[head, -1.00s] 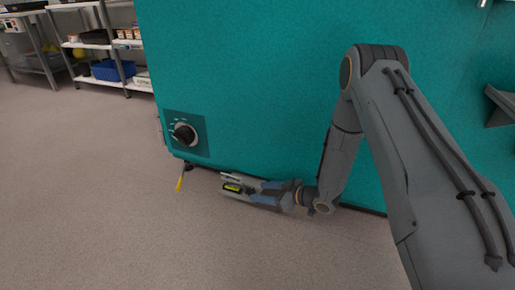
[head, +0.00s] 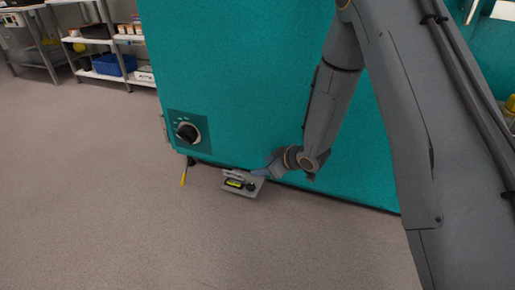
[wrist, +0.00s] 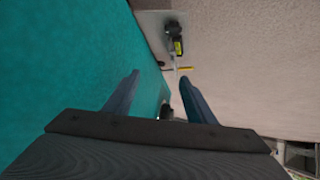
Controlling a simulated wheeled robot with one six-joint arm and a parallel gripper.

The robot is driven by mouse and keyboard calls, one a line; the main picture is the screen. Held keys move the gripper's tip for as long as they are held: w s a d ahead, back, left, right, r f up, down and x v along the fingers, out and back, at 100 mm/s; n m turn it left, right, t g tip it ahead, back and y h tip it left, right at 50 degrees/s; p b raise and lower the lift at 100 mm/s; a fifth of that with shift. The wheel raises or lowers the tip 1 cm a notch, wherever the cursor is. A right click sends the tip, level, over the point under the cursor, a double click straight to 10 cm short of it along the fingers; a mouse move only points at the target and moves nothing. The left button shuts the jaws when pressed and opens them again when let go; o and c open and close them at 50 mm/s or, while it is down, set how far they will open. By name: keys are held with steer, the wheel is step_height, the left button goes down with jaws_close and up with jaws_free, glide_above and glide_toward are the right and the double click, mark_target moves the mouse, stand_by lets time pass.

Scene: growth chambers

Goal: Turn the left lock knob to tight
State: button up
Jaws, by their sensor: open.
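A black round knob (head: 188,132) sits on a dark square plate with pale marks, low at the left end of the teal chamber front. Its setting is too small to read. A dark knob also shows beyond my fingers in the wrist view (wrist: 166,112), partly hidden. My gripper (wrist: 160,78) is open, with nothing between its two blue-grey fingers. In the head view my gripper (head: 265,171) is low by the chamber's bottom edge, to the right of the knob and apart from it. Its fingers are foreshortened there.
A small grey device (head: 240,183) with a black part and yellow label is low beside my fingers; it shows in the wrist view (wrist: 160,30). A yellow strip (head: 183,176) is below the knob. Shelving (head: 105,50) stands far left. The floor left of the chamber is clear.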

steer(key=s+a+r+m+h+p, duration=0.1)
steer(key=s+r+h+p, duration=0.1)
steer(key=s+r, duration=0.2)
steer(key=s+a+r+g+h+p, duration=0.1)
steer(key=s+r, duration=0.4)
steer(key=r, duration=0.5)
steer(key=shift+s+m+h+p, duration=0.25)
steer(key=shift+m+h+p, duration=0.2)
steer(key=shift+p, duration=0.2)
